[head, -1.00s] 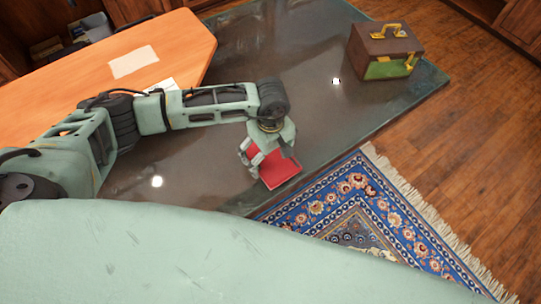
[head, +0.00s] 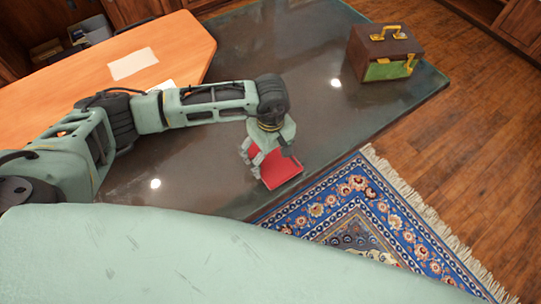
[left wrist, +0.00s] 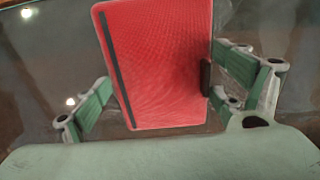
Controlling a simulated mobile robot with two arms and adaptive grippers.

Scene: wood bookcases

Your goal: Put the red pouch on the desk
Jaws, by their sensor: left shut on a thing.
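The red pouch (head: 281,172) is a flat rectangle at the near edge of the dark glossy desk (head: 215,165). In the left wrist view, the pouch (left wrist: 160,65) fills the middle, with a dark strip along its left side. My left gripper (head: 270,162) is over the pouch with its fingers on either side, shut on it. In the left wrist view, the right fingertip touches the pouch's right edge. I cannot tell whether the pouch rests on the surface or is slightly raised. My right gripper is not in view.
A brown and green case (head: 385,52) with yellow handles stands on the far right of the dark desk. An orange wooden top (head: 180,50) with white paper (head: 134,63) adjoins at the left. A blue patterned rug (head: 375,215) lies beyond the near edge. The dark desk's middle is clear.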

